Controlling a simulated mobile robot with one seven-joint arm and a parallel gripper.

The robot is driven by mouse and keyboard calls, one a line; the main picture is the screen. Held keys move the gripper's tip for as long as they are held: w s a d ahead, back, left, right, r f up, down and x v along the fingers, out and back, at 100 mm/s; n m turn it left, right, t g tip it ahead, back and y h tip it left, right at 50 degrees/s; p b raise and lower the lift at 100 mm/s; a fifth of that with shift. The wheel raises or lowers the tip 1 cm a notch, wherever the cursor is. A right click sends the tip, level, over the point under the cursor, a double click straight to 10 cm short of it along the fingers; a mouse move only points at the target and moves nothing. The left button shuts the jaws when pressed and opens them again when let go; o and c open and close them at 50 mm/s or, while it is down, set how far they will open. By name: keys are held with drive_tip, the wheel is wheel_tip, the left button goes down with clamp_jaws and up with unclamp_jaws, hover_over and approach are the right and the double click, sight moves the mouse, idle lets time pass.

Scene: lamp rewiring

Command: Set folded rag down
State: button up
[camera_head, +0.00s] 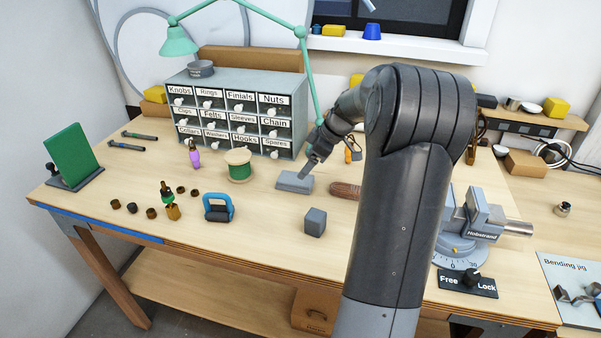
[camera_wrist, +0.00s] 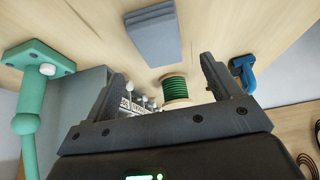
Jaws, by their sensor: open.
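The folded rag (camera_head: 295,182) is a flat grey-blue layered pad. It lies on the workbench (camera_head: 265,210) in front of the drawer cabinet. In the wrist view the rag (camera_wrist: 155,36) lies flat on the wood, beyond the fingertips and not between them. My gripper (camera_head: 310,165) is just above and behind the rag's right end in the head view. In the wrist view my gripper (camera_wrist: 160,78) shows both fingers spread apart with nothing held. The exact gap between fingertips and rag cannot be told.
The labelled drawer cabinet (camera_head: 240,112) stands behind. A green wire spool (camera_head: 238,164) is left of the rag. A grey block (camera_head: 315,222), a blue-handled tool (camera_head: 218,207) and a brown object (camera_head: 345,191) lie nearby. A vise (camera_head: 480,216) stands at right.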

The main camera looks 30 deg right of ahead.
drive_tip(key=v, duration=0.5)
drive_tip(key=s+a+r+m+h, duration=0.25)
drive_tip(key=s+a, duration=0.25)
drive_tip(key=a, duration=0.4)
drive_tip(key=s+a+r+m+h, duration=0.1)
drive_tip(key=s+a+r, duration=0.25)
drive_tip(key=a, duration=0.55)
drive_tip(key=s+a+m, duration=0.2)
drive_tip(key=s+a, duration=0.2)
drive_tip(key=s, duration=0.5)
drive_tip(key=s+a+f+m+t, duration=0.1)
drive_tip(key=s+a+m, duration=0.2)
drive_tip(key=s, duration=0.6)
drive_tip(key=shift+s+a+f+h, duration=0.15)
drive_tip(key=shift+s+a+h, duration=0.2)
drive_tip(key=shift+a, duration=0.75)
